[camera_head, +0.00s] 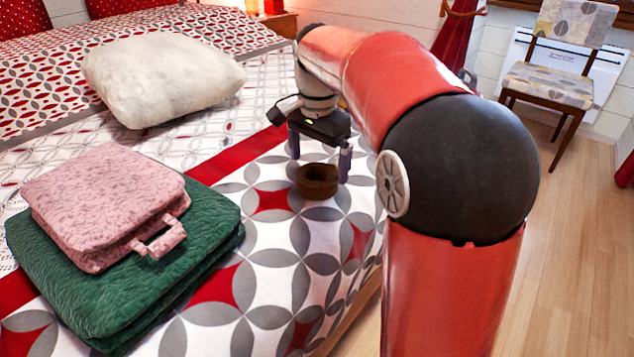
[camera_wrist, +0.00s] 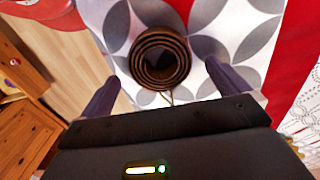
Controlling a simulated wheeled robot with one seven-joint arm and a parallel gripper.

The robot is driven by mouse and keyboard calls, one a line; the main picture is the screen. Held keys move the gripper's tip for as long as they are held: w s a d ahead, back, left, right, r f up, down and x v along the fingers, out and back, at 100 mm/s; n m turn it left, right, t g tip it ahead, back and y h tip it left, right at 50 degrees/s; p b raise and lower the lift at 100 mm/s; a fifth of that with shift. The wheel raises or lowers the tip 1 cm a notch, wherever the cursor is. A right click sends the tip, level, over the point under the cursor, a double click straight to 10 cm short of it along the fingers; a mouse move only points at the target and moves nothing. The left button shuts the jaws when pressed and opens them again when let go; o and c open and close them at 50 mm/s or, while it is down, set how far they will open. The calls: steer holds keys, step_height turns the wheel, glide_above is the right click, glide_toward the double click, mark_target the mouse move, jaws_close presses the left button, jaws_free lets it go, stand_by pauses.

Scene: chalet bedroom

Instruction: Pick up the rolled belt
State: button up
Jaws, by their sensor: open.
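The rolled belt (camera_head: 317,182) is a dark brown coil lying on the patterned bedspread, near the bed's right edge. In the wrist view the coil (camera_wrist: 160,58) shows from above, with its spiral layers visible. My gripper (camera_head: 320,172) is open above the belt in the head view, its two fingers spread apart. In the wrist view my gripper's fingertips (camera_wrist: 162,75) stand to the left and right of the coil, with gaps on both sides. Nothing is between the fingers that I can see being held.
A pink folded item (camera_head: 105,205) lies on a green quilted one (camera_head: 130,270) at the left of the bed. A white pillow (camera_head: 160,78) lies behind. A patterned chair (camera_head: 555,80) stands at the far right. The wooden floor (camera_head: 570,240) is clear.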

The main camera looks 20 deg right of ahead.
mark_target(317, 173)
step_height(317, 173, down, 4)
steer(key=shift+a+r+b, duration=0.1)
steer(key=shift+a+b, duration=0.05)
steer(key=shift+b, duration=0.2)
steer(key=c, duration=1.1)
